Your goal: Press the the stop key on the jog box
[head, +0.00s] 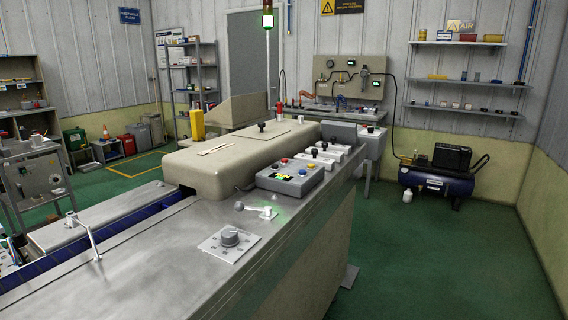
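The jog box is most likely the grey control box (262,181) on the metal machine top, in the middle of the head view. It has a red button (284,160), a blue button (302,172), a small lit green-yellow panel and a black knob on its top. Key labels are too small to read, so I cannot tell for certain which is the stop key. Neither of my grippers can be made out in the head view.
A beige machine cover (215,170) stands behind and left of the box. A dial plate (229,241) and a small lever (262,211) sit on the metal top in front. White-topped blocks (322,160) stand behind right. Green floor on the right is open.

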